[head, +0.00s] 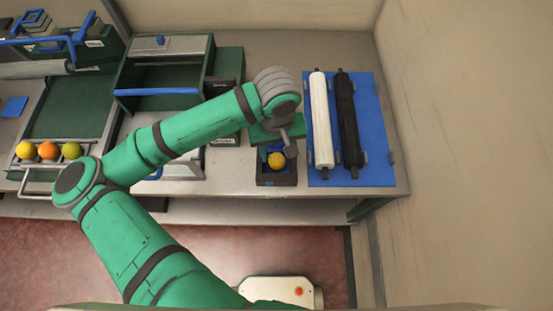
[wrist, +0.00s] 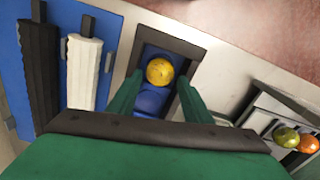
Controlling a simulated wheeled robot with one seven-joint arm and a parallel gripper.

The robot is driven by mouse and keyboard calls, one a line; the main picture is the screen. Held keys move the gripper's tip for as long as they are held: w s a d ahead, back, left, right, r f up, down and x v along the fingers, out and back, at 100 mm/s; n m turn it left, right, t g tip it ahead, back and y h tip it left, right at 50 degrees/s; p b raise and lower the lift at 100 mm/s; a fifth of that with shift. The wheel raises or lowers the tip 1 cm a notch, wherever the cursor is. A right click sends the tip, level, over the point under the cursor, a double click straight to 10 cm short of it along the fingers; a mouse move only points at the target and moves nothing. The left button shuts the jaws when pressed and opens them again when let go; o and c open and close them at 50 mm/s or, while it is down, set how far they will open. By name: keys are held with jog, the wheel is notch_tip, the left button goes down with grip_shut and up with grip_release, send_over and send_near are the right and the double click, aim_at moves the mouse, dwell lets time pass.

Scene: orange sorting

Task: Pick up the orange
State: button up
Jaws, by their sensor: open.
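An orange-coloured ball (head: 48,150) sits in a row on the left bench, between a yellow ball (head: 26,150) and an olive-green ball (head: 71,150). In the wrist view the orange ball (wrist: 309,143) is at the far right, beside the green one (wrist: 286,136). Another ball, yellow (head: 277,160), lies in a small dark box (head: 275,180) with a blue inside. My gripper (wrist: 159,77) is open over this box, its fingers on either side of the yellow ball (wrist: 159,71). Whether the fingers touch it cannot be told. In the head view my wrist hides part of the box.
A blue mat (head: 376,120) with a white roller (head: 321,120) and a black roller (head: 347,120) lies right of the box. A green bin with a blue bar (head: 157,92) stands at the back left. The bench's front edge is close to the box.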

aim_at(277, 158)
notch_tip(277, 158, down, 5)
jog(key=shift+r, duration=0.1)
jog(key=shift+c, duration=0.6)
jog(key=c, duration=0.6)
jog(key=shift+o, duration=0.2)
